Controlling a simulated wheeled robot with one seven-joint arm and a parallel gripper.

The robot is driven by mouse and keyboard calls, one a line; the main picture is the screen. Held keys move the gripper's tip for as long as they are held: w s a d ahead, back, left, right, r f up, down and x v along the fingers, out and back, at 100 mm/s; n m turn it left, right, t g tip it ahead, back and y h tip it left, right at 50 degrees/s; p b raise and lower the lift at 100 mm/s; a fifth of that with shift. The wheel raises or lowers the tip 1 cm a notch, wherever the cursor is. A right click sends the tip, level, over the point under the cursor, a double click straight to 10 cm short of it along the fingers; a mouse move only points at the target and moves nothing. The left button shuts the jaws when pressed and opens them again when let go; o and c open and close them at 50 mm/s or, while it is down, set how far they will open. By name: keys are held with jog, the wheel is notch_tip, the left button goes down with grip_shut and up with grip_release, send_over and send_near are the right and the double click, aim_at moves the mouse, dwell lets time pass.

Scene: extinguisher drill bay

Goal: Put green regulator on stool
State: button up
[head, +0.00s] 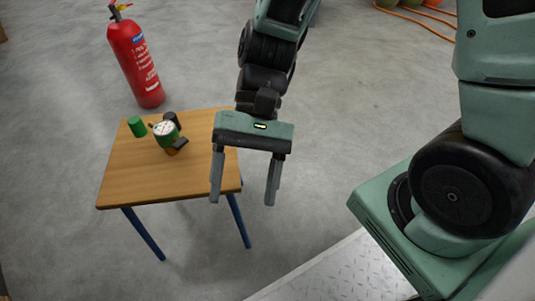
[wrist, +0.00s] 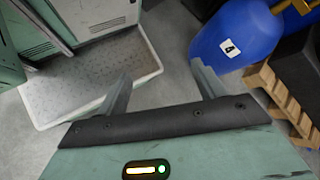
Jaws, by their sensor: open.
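The green regulator (head: 165,132), with a round white-faced gauge, a green knob and dark and brass-coloured fittings, rests on the stool near the back middle of its top. The stool (head: 130,185) has a square wooden top and blue legs. My gripper (head: 242,199) is open and empty, its fingers pointing down at the stool's right edge, to the right of the regulator and apart from it. In the wrist view the open fingers (wrist: 161,78) have nothing between them, and neither regulator nor stool shows there.
A red fire extinguisher (head: 136,62) stands on the floor behind the stool. An orange hose (head: 415,18) lies at the top right. The wrist view shows a blue drum (wrist: 235,35) beside a wooden pallet (wrist: 280,100). The grey floor left of the stool is clear.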

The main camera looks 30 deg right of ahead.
jog(key=d+r+n+t+h, duration=0.1)
jog(key=n+t+h, duration=0.1)
jog(key=n, duration=0.1)
jog(key=d+r+n+t+h, duration=0.1)
jog(key=n+t+h, duration=0.1)
jog(key=n+t, duration=0.1)
jog(key=d+r+n+t+h, duration=0.1)
jog(key=d+r+n+t, duration=0.1)
jog(key=n, duration=0.1)
jog(key=shift+s+n+h, duration=0.2)
jog(key=shift+n+h, duration=0.1)
jog(key=shift+h, duration=0.1)
notch_tip(320, 180, up, 42)
jog(key=p, duration=4.2)
